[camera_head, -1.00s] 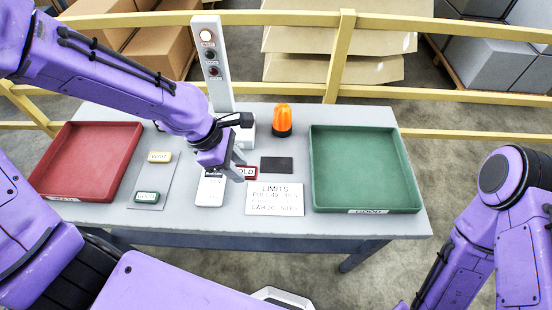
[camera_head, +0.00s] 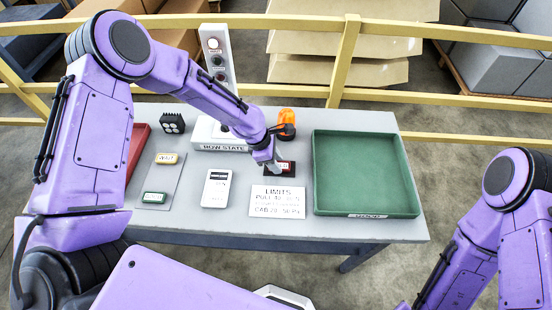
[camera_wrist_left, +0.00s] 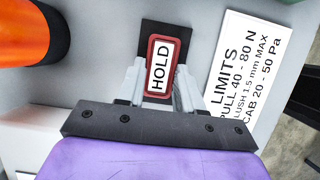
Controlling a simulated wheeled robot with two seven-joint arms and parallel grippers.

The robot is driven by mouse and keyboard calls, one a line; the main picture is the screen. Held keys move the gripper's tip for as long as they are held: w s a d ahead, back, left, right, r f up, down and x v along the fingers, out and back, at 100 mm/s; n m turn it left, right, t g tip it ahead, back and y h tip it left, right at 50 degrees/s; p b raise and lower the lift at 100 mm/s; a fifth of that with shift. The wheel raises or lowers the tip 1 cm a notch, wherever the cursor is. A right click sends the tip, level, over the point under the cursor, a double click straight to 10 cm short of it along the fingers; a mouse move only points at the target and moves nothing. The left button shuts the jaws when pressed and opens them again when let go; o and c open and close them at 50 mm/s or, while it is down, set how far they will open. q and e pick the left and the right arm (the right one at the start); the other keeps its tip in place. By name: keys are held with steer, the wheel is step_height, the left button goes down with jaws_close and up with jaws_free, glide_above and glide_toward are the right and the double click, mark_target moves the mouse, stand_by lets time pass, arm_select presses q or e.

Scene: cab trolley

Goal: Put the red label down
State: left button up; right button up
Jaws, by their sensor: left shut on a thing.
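The red label (camera_wrist_left: 161,64), marked HOLD, is between the fingers of my left gripper (camera_wrist_left: 160,85) in the left wrist view. It lies over the dark rectangular pad (camera_wrist_left: 155,27); I cannot tell whether it touches the pad. In the head view the red label (camera_head: 282,167) shows only partly beside my left gripper (camera_head: 270,166), above the dark pad (camera_head: 286,173). The left gripper is shut on the label. My right gripper is out of view; only its arm shows at the right.
The LIMITS card (camera_head: 277,201) lies just in front of the pad. An orange beacon (camera_head: 286,121) stands behind it. A green tray (camera_head: 365,173) is to the right. A white meter (camera_head: 216,188), yellow label (camera_head: 166,158) and green label (camera_head: 154,198) lie to the left.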

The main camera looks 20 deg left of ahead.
arm_select(q)
steer(key=o, duration=1)
steer(key=b+v, duration=0.1)
steer(key=v, duration=1.1)
steer(key=shift+s+r, duration=0.1)
